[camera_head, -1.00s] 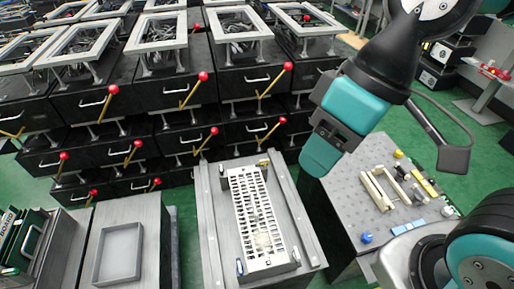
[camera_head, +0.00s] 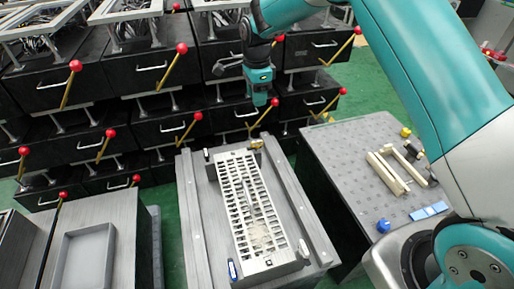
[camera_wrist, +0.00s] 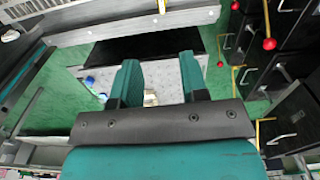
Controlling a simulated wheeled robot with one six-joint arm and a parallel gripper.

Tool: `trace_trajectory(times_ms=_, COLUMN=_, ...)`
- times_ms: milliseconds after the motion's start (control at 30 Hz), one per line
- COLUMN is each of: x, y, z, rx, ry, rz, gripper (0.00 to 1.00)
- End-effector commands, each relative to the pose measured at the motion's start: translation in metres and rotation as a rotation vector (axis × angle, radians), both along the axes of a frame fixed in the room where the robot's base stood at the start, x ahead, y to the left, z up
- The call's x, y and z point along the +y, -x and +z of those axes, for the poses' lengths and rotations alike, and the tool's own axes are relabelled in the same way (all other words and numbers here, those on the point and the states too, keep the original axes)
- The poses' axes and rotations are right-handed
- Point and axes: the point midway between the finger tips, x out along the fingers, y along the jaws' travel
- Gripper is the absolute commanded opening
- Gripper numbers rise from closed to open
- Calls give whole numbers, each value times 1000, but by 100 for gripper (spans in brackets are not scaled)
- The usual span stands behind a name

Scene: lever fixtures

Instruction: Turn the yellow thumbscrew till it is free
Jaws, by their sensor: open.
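A small brass-yellow piece (camera_head: 257,145), which looks like the thumbscrew, sits at the far right corner of the slotted metal fixture (camera_head: 240,200). It is too small to see its shape or thread. My gripper (camera_head: 259,99) hangs above and beyond that corner in the head view, apart from the yellow piece. In the wrist view my gripper (camera_wrist: 161,75) has its two teal fingers spread with nothing held between them.
Black drawer units with red-knobbed levers (camera_head: 181,48) stand close behind my gripper. A grey table (camera_head: 345,165) at right carries cream bars (camera_head: 388,172), a yellow knob (camera_head: 405,132) and a blue knob (camera_head: 383,226). A shallow grey tray (camera_head: 85,255) is at left.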

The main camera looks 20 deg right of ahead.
Motion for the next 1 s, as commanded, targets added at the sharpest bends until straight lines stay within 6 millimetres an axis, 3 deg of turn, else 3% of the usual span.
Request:
trace_trajectory(times_ms=267, x=-2, y=-2, z=-40, rx=5, ry=4, rz=-33, gripper=40)
trace_trajectory(times_ms=700, x=-2, y=-2, z=-139, rx=4, ry=4, rz=-30, gripper=40)
trace_trajectory(times_ms=1000, x=-2, y=-3, z=-175, rx=1, ry=3, rz=-29, gripper=40)
